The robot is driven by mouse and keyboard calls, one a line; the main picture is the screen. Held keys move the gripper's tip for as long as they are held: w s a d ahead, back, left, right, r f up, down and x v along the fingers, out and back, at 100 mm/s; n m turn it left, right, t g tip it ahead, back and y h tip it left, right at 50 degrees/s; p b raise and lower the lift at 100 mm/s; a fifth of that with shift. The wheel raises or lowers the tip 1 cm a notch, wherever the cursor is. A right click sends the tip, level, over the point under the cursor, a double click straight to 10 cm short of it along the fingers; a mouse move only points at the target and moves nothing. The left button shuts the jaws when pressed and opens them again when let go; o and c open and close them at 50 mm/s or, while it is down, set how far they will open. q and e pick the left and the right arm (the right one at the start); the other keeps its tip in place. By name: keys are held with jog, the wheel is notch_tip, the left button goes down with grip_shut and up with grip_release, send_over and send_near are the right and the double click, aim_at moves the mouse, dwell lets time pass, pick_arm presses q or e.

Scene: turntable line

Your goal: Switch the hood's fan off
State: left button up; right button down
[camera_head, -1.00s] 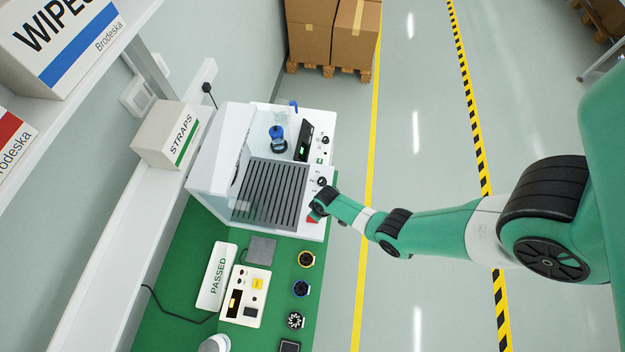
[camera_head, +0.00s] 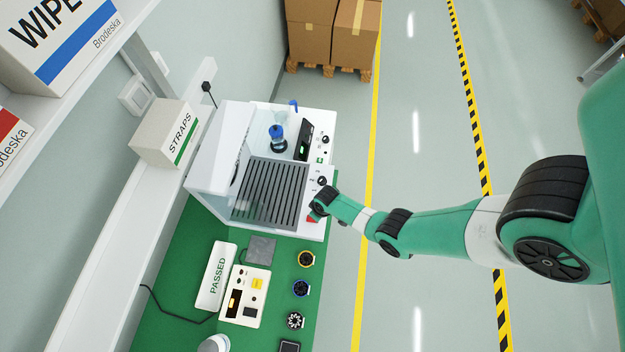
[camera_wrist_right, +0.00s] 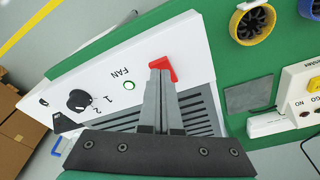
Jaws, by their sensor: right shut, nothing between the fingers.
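The white hood (camera_head: 215,150) stands on the green bench with a dark slotted grille (camera_head: 270,193) inside. Its front panel carries a black knob (camera_head: 322,181), also seen in the wrist view (camera_wrist_right: 80,99) beside the marks 1 and 2. In the wrist view a round green lamp (camera_wrist_right: 129,86) sits next to the word FAN. A red part (camera_wrist_right: 163,66) is on the panel near the lamp and shows in the head view (camera_head: 311,219). My right gripper (camera_wrist_right: 160,72) is shut and empty, its tips at the red part. I cannot tell whether they touch. My left gripper is out of view.
A unit with a dark display (camera_head: 304,140) stands beyond the grille. A control box (camera_head: 245,297), a PASSED sign (camera_head: 216,277) and several small fans (camera_head: 306,258) lie on the bench. The STRAPS box (camera_head: 165,135) is on a shelf behind.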

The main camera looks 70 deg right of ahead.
jog(key=shift+f+b, duration=0.55)
jog(key=shift+f, duration=0.1)
dwell(0.5)
